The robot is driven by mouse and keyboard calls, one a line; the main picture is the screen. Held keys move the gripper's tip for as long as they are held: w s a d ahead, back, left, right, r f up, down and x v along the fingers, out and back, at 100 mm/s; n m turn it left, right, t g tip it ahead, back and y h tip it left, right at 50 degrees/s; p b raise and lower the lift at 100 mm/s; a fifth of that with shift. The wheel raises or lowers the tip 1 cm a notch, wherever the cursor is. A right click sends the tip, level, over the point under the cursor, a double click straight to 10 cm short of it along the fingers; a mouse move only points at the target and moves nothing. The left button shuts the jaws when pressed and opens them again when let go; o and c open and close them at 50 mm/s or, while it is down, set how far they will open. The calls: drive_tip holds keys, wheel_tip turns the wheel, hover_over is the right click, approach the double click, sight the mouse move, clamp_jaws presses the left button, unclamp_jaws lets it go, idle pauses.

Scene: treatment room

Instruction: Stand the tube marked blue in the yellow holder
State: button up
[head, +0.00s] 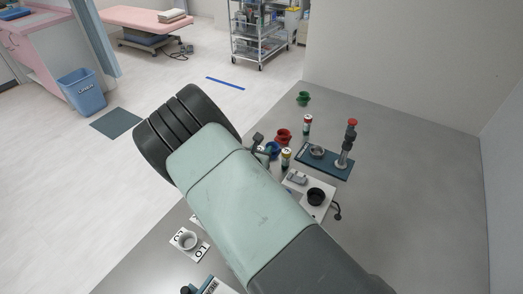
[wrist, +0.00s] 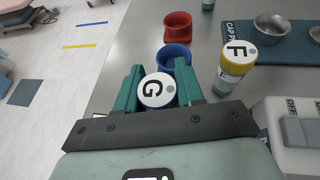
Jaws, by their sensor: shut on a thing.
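My gripper (wrist: 158,88) is shut on a tube with a white cap lettered G (wrist: 155,87); a blue band shows just under its cap. The tube's lower part is hidden below the cap. In the head view my arm covers most of my gripper and the held tube. A blue holder (wrist: 174,56) stands just beyond the fingers, and it also shows in the head view (head: 272,149). I see no yellow holder in either view; my arm hides part of the table. A yellow-banded tube with a cap lettered F (wrist: 232,72) stands right of my gripper.
A red holder (wrist: 178,27) stands behind the blue one; a green holder (head: 303,97) is farther off. A red-banded tube (head: 307,125) stands near a dark blue board with a metal cup (head: 317,152). A white device (wrist: 295,130) is at right.

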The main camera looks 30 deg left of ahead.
drive_tip(key=shift+f, duration=0.55)
idle(0.4)
drive_tip(key=o, duration=0.8)
drive_tip(key=shift+o, duration=0.2)
drive_tip(key=shift+v, duration=5.5)
drive_tip(key=shift+r, duration=0.1)
